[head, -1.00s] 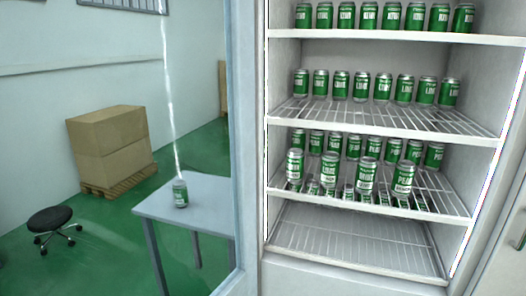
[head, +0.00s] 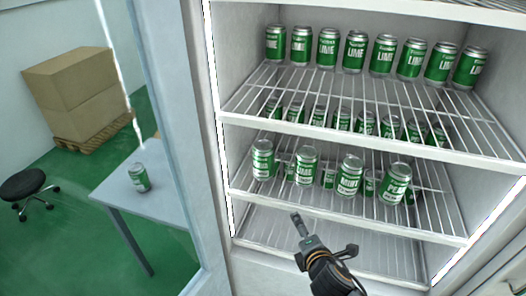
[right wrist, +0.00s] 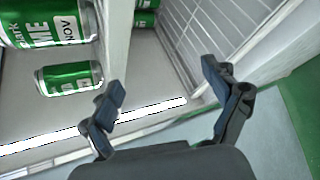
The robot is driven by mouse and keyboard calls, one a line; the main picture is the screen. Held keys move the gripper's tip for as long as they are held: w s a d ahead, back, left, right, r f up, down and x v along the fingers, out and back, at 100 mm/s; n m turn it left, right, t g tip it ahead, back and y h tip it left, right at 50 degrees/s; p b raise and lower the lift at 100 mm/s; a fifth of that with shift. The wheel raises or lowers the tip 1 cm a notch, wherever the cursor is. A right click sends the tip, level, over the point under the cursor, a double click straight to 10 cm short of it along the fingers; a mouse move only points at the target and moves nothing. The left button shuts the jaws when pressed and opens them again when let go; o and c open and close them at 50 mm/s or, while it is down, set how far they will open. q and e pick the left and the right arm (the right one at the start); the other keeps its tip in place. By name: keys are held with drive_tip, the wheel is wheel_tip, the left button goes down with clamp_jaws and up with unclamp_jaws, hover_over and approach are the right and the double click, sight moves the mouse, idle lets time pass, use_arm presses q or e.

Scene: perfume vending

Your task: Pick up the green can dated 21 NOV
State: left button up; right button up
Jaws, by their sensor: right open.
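Green cans with silver rims stand in the open white fridge. In the head view, the front of the third shelf holds cans at far left (head: 262,160), left of centre (head: 306,166), right of centre (head: 349,175) and far right (head: 396,183). Their dates are too small to read there. In the right wrist view, a large green can (right wrist: 50,24) shows letters like NOV; no day number is legible. My right gripper (head: 323,236) is open and empty, below and in front of these cans; its spread fingers also show in the right wrist view (right wrist: 163,88). My left gripper is out of view.
A row of lime cans stands on the shelf above (head: 355,52). The bottom rack (head: 270,222) is bare. Fridge side walls and shelf front edges bound the space. Outside left are a table (head: 172,200) with one can (head: 139,177), cartons (head: 80,85) and a stool (head: 22,183).

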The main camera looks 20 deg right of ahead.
wheel_tip(320, 180, up, 10)
drive_tip(key=w+n+t, duration=0.1)
drive_tip(key=n+t, duration=0.1)
drive_tip(key=n, duration=0.2)
drive_tip(key=n+t+y, duration=0.4)
drive_tip(key=n, duration=0.8)
approach(268, 159)
drive_tip(key=w, duration=0.2)
drive_tip(key=w+r+p, duration=0.1)
drive_tip(key=w, duration=0.1)
drive_tip(key=w+p, duration=0.1)
drive_tip(key=w, duration=0.2)
drive_tip(key=shift+a+r, duration=0.2)
drive_tip(key=shift+r, duration=0.2)
drive_tip(key=shift+w+a+f+p, duration=0.15)
drive_tip(key=shift+w+f, duration=0.05)
drive_tip(key=shift+w, duration=0.8)
drive_tip(key=shift+w+a+f+p, duration=0.15)
drive_tip(key=shift+w+f+p, duration=0.05)
drive_tip(key=shift+w, duration=0.8)
drive_tip(key=shift+w+a+f+p, duration=0.15)
drive_tip(key=shift+w+a+f, duration=0.05)
drive_tip(key=shift+w, duration=0.8)
drive_tip(key=shift+s, duration=0.1)
drive_tip(key=shift+c, duration=0.4)
drive_tip(key=c, duration=1.4)
drive_tip(key=shift+c, duration=0.5)
drive_tip(key=shift+r, duration=0.1)
